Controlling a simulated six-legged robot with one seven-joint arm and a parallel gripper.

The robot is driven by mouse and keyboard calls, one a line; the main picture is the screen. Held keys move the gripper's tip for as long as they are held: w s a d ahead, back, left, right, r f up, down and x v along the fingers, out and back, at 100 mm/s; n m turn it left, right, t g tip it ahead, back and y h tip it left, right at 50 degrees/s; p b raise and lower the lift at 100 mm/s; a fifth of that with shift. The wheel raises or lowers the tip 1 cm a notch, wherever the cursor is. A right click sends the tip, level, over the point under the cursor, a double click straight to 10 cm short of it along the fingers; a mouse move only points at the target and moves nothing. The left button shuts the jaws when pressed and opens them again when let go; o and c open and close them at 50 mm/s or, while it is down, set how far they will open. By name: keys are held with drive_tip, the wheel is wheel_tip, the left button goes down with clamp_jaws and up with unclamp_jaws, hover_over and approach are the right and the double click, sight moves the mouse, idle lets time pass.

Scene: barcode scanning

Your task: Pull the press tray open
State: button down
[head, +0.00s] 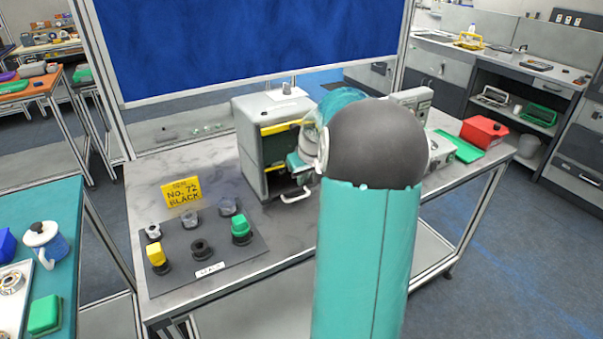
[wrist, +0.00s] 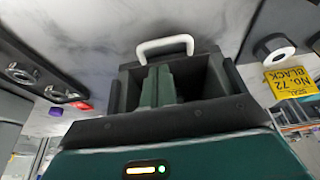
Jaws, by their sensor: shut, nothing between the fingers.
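The press (head: 262,150) is a grey box on the table with a dark front opening and yellow strips. The white tray handle (head: 296,196) sticks out low at its front; how far the tray is out is hard to tell. In the wrist view the white handle (wrist: 165,44) lies just beyond my fingertips, with no grip on it. My gripper (wrist: 157,75) has its two green fingers together and empty. In the head view, part of my gripper (head: 297,162) shows at the press front, above the handle; my arm hides the rest.
A dark mat (head: 218,261) with several coloured knobs lies left of the press. A yellow card (head: 182,192) reading "No. 72 BLACK" stands behind it. A red box (head: 484,132) and green tray (head: 458,148) are at the right. Bare tabletop lies before the press.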

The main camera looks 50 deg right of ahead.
drive_tip(key=x, duration=0.5)
drive_tip(key=shift+w+f, duration=0.2)
drive_tip(key=shift+f, duration=0.05)
